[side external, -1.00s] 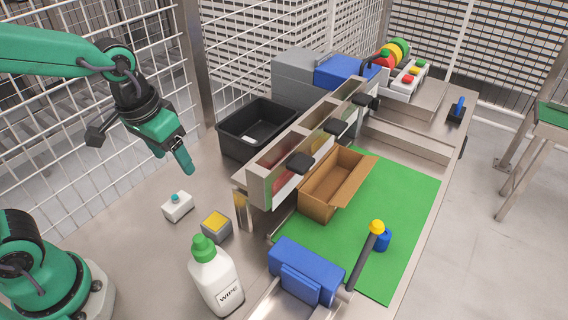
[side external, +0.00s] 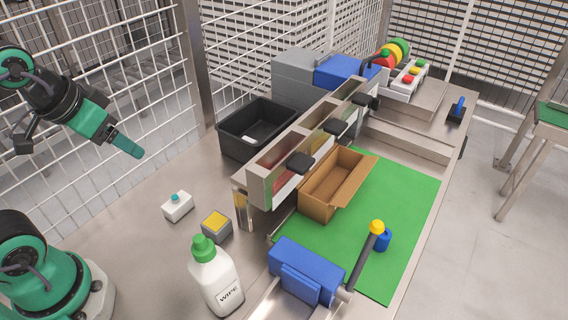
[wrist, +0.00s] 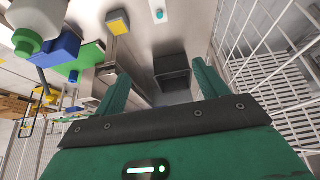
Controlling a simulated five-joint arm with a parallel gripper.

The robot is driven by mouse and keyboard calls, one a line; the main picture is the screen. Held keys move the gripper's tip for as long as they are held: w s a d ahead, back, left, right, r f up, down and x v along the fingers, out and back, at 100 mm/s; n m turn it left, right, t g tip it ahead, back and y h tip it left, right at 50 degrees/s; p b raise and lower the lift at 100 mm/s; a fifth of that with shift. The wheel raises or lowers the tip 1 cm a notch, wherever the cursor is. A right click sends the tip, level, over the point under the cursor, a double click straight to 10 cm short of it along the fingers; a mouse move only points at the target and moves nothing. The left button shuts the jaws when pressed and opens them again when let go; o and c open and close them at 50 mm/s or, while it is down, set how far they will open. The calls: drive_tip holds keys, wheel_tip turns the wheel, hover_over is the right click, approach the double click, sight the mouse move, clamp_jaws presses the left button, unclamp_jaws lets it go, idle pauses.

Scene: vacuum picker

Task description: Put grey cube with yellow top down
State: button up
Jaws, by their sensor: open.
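The grey cube with yellow top (side external: 216,226) sits upright on the steel table, just behind the white wipe bottle. It also shows in the wrist view (wrist: 117,23), near the top. My gripper (side external: 131,148) is open and empty, raised at the left of the side view, well up and to the left of the cube. In the wrist view its two green fingers (wrist: 160,82) stand apart with nothing between them. Nothing touches the cube.
A white box with a teal button (side external: 178,206) stands left of the cube. The wipe bottle (side external: 215,277) is close in front. A black bin (side external: 228,134), a row of open compartments (side external: 262,177) and a cardboard box (side external: 318,204) lie beyond. Wire fencing runs behind my arm.

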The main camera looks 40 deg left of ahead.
drive_tip(key=shift+w, duration=0.1)
drive_tip(key=g, duration=0.5)
hover_over(219, 218)
wheel_tip(219, 218, down, 16)
drive_tip(key=shift+a+r, duration=0.1)
drive_tip(key=shift+w+f+g, duration=0.1)
drive_tip(key=shift+f+g, duration=0.2)
drive_tip(key=shift+f, duration=0.05)
drive_tip(key=shift+f, duration=1.3)
drive_tip(key=shift+f, duration=0.1)
drive_tip(key=shift+f, duration=2.5)
